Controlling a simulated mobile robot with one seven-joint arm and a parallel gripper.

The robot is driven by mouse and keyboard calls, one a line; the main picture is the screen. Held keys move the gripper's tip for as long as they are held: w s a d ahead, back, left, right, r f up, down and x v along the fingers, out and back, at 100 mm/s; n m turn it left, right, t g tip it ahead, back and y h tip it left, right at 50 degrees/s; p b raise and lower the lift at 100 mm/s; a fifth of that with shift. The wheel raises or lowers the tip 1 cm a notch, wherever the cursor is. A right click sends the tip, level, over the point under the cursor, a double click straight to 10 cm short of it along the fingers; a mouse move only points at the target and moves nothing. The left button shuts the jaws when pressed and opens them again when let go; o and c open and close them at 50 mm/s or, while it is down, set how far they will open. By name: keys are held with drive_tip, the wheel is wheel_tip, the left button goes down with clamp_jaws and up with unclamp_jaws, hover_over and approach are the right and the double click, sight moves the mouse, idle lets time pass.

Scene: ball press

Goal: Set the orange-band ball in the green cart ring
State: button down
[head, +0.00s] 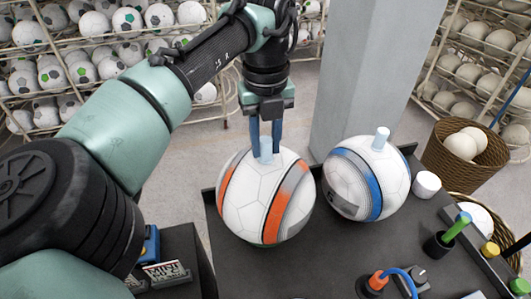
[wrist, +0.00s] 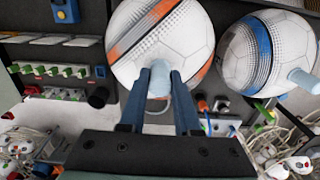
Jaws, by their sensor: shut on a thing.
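The orange-band ball (head: 282,224) is white with orange and grey bands and has a pale blue peg (head: 266,156) on top. My gripper (head: 265,143) is shut on that peg from above. The wrist view shows the peg (wrist: 160,78) between my two fingers, with the ball (wrist: 190,40) beyond them. The ball is over the left part of the dark table (head: 240,271); I cannot tell whether it touches it.
A blue-band ball (head: 347,185) with its own peg stands close on the right. A grey pillar (head: 375,80) rises behind. Ball racks line the back.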

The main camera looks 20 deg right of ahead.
sight(267, 156)
drive_tip(key=shift+f+p, duration=0.4)
drive_tip(key=shift+f, duration=1.4)
drive_tip(key=c, duration=0.6)
unclamp_jaws()
wheel_tip(267, 156, up, 12)
drive_tip(key=b, duration=0.2)
drive_tip(key=shift+r+b, duration=0.25)
drive_tip(key=shift+b, duration=0.1)
